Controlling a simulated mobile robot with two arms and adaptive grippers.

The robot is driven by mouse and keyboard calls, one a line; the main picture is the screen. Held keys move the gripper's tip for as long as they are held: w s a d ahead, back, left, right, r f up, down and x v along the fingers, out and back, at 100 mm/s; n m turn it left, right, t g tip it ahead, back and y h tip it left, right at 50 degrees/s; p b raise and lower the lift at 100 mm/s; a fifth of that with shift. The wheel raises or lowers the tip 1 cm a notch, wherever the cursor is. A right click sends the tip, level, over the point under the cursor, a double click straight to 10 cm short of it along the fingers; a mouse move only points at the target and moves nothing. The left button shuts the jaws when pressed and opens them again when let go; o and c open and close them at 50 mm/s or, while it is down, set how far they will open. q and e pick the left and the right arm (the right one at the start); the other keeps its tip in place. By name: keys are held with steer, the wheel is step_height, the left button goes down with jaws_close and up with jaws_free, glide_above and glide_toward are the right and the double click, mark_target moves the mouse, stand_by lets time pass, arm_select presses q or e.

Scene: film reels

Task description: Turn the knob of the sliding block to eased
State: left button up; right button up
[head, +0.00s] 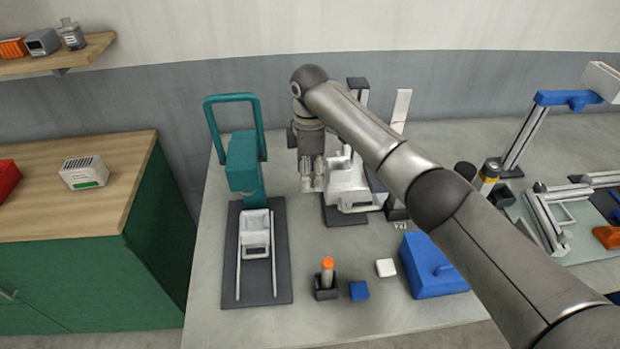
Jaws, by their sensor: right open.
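My right gripper (313,184) points down over the back middle of the grey table, beside the left side of a white machine (347,188) on a dark base. Its fingers are open with nothing seen between them; I cannot tell whether they touch the machine. I cannot say for sure which part is the sliding block. A white block (257,229) sits on two rails below a teal press with a raised handle (243,165). No knob can be made out on it. My right arm hides part of the white machine. My left gripper is not in view.
An orange-capped vial (327,268) stands in a dark holder near a blue cube (359,290), a white cube (386,267) and a blue box (430,270). A railed frame (545,222) is at right. A green cabinet (160,240) stands left.

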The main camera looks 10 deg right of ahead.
step_height(320, 180, up, 10)
steer(key=shift+w, duration=0.15)
steer(key=shift+f, duration=0.1)
